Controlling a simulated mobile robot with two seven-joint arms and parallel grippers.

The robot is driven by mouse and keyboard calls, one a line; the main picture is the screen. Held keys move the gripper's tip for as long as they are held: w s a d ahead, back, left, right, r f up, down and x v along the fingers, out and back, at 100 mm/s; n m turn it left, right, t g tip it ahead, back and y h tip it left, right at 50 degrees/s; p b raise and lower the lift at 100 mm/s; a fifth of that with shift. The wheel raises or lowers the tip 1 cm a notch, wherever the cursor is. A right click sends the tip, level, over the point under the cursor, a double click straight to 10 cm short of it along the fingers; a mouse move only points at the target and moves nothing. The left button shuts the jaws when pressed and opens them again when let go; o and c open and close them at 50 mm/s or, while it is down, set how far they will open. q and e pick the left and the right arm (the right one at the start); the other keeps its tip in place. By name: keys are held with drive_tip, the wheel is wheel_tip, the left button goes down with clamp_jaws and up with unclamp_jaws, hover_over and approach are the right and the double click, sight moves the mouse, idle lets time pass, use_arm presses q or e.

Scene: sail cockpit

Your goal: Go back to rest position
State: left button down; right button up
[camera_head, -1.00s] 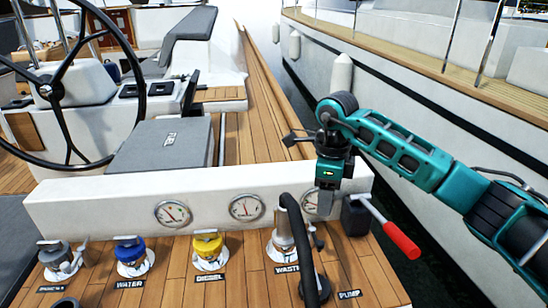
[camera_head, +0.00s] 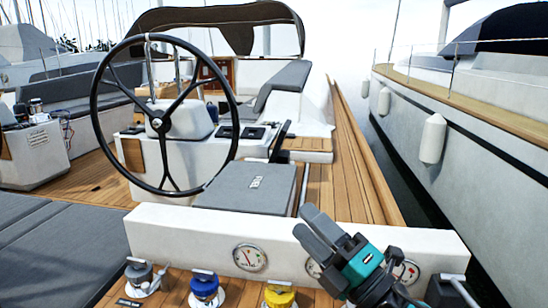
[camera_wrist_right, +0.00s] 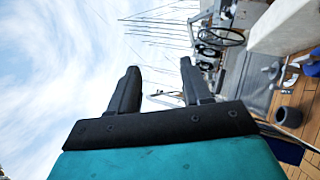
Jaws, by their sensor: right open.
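My right gripper (camera_head: 308,224) is at the bottom of the head view, its dark fingers pointing up and to the left. It is in front of the white ledge with the gauges and covers part of it. In the right wrist view, the two fingers (camera_wrist_right: 160,65) stand apart with only sky and distant masts between them, so the gripper is open and empty. Its teal body fills the bottom of that view. My left gripper is in neither view.
The white ledge (camera_head: 190,234) carries round gauges (camera_head: 250,257). Blue (camera_head: 205,288) and yellow (camera_head: 279,296) valves sit on the deck below. A large black steering wheel (camera_head: 97,110) stands at left, beside a grey-topped box (camera_head: 245,187). A neighbouring boat with white fenders (camera_head: 432,138) lies at right.

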drive_tip(key=s+d+f+m+g+h, duration=0.1)
drive_tip(key=s+d+f+m+h, duration=0.1)
drive_tip(key=d+f+m+h, duration=0.75)
drive_tip(key=s+d+f+m+g+h, duration=0.1)
drive_tip(key=s+d+f+m+h, duration=0.35)
drive_tip(key=m, duration=0.75)
drive_tip(key=s+f+m+g+h, duration=0.1)
drive_tip(key=s+f+m+g, duration=0.2)
drive_tip(key=s+f+g, duration=0.45)
drive_tip(key=s+f+m+g, duration=0.25)
drive_tip(key=s+f, duration=0.25)
drive_tip(key=s, duration=0.6)
drive_tip(key=w+a+f+t+y, duration=0.1)
drive_tip(key=w+a+f+t, duration=0.1)
drive_tip(key=w+f+t, duration=0.4)
drive_tip(key=shift+w+f+n+t, duration=0.35)
drive_tip(key=shift+w+f, duration=0.65)
drive_tip(key=shift+f, duration=0.55)
drive_tip(key=shift+a, duration=0.1)
